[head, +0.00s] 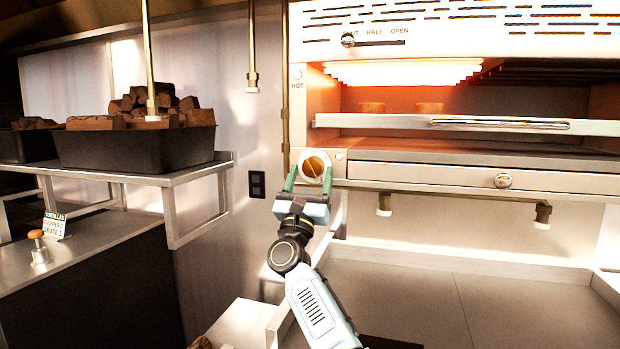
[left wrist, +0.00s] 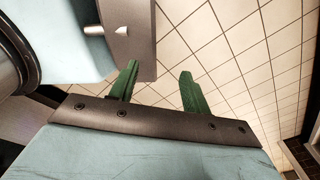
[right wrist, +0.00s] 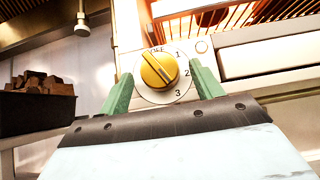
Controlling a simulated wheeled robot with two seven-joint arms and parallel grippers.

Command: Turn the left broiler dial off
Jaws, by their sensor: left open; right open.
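The left broiler dial (head: 314,165) is a round yellow-orange knob on a white plate at the broiler's left front. In the right wrist view the dial (right wrist: 158,68) shows the marks OFF, 1, 2 and 3. Its ridge slants from upper left, near OFF, to lower right; I cannot tell which end is the pointer. My right gripper (head: 310,174) is open, with its green fingers on either side of the dial; contact is not clear. My left gripper (left wrist: 158,85) is open and empty above a tiled floor, outside the head view.
The broiler (head: 420,170) glows orange inside, with two brown pieces within. A vent slider (head: 348,40) sits near the left end of its slot. A drawer handle (head: 503,181) is at right. A black tub (head: 130,150) of brown blocks stands on the left shelf. The counter (head: 500,300) below is clear.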

